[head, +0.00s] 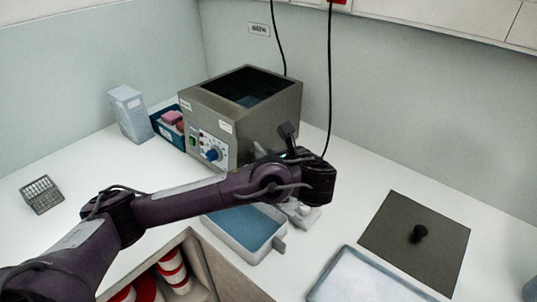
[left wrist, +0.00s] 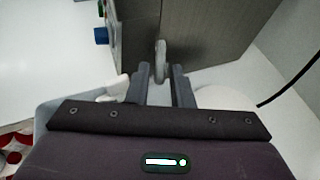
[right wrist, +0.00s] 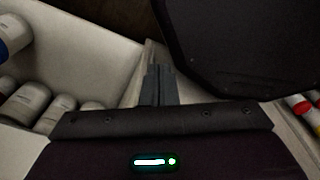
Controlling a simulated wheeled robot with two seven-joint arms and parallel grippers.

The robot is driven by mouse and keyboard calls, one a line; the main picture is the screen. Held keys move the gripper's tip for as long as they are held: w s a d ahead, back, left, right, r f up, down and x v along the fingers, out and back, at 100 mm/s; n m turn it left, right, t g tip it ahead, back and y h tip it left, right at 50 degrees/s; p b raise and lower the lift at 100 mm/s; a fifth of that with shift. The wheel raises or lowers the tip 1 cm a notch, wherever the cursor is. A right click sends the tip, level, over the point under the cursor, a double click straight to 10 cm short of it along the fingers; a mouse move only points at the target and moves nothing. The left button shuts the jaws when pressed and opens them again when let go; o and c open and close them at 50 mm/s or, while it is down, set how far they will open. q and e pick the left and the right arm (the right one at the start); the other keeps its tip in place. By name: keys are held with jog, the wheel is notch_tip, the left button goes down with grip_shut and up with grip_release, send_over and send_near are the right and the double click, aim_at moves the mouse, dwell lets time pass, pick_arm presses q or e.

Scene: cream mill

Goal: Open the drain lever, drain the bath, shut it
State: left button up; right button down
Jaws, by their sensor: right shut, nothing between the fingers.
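The bath (head: 282,112) is a grey metal box with an open top and dark blue liquid inside. Its control panel with a blue knob (head: 212,154) faces front. In the left wrist view, a small grey lever (left wrist: 161,52) stands out from the bath's front wall. My left gripper (left wrist: 161,70) is open, its fingertips at either side of the lever's lower end; I cannot tell whether they touch it. My left arm hides the lever in the head view. A pan (head: 278,244) of blue liquid stands in front of the bath. My right gripper (right wrist: 158,70) is shut and empty.
A dark square plate with a black knob (head: 420,233) and a shallow tray (head: 345,258) lie at right. A wire basket (head: 41,194), a pale carton (head: 129,113) and a blue bin (head: 158,128) stand left. My right gripper is beside a compartment of bottles (right wrist: 28,103).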

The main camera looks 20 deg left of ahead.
pick_arm(q)
jog(key=shift+r, duration=0.1)
jog(key=shift+s+d+r+p, duration=0.1)
jog(key=shift+r+p, duration=0.1)
jog(key=shift+p, duration=0.25)
jog(key=p+v, duration=0.7)
jog(key=p, duration=0.7)
jog(key=shift+d+f, duration=0.15)
jog(key=shift+s, duration=0.1)
dwell(2.5)
